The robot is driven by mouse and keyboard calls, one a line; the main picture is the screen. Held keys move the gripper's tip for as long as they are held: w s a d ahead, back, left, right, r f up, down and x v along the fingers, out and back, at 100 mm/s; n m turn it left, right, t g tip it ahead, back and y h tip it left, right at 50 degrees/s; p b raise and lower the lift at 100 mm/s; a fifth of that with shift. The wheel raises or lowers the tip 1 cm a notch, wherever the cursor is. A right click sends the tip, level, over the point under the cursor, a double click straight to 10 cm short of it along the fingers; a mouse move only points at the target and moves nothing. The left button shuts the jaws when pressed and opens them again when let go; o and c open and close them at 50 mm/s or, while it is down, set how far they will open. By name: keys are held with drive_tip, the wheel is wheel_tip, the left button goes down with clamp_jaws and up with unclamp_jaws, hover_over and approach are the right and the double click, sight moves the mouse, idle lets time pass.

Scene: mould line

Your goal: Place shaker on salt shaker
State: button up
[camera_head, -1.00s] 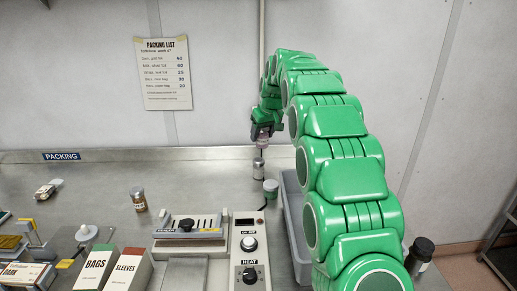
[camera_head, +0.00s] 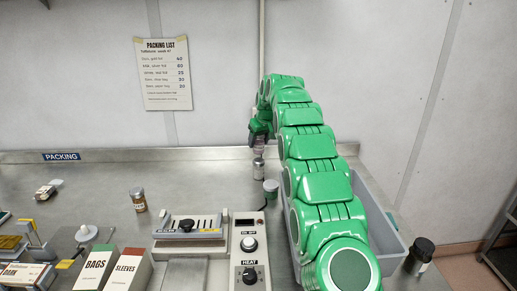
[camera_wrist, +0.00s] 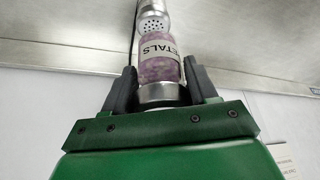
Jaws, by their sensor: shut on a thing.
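My gripper (camera_head: 260,139) is shut on a small shaker (camera_wrist: 158,62) with a silver lid and pinkish-purple contents. Its label reads in part "ETALS" in the wrist view. The two dark fingers grip it near the lid, at the gripper end (camera_wrist: 160,80). The salt shaker, with a perforated silver top (camera_wrist: 153,27), stands on the bench directly beyond the held shaker's base; its body (camera_head: 258,170) shows in the head view. The held shaker (camera_head: 259,151) is upright above it, in line. I cannot tell whether they touch.
A green-lidded jar (camera_head: 270,192) stands close to the right of the salt shaker. A grey bin (camera_head: 378,210) lies under my arm. A sealer (camera_head: 190,225) and heat control box (camera_head: 248,262) are in front. A brown jar (camera_head: 138,199) stands left on open bench.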

sight(259, 147)
drive_tip(key=shift+w+f, duration=0.2)
drive_tip(key=shift+w, duration=0.05)
drive_tip(key=shift+w+f, duration=0.1)
drive_tip(key=shift+f, duration=0.05)
drive_tip(key=shift+w+f, duration=0.1)
drive_tip(key=shift+f, duration=1.5)
drive_tip(key=shift+f, duration=0.15)
drive_tip(key=o, duration=1.1)
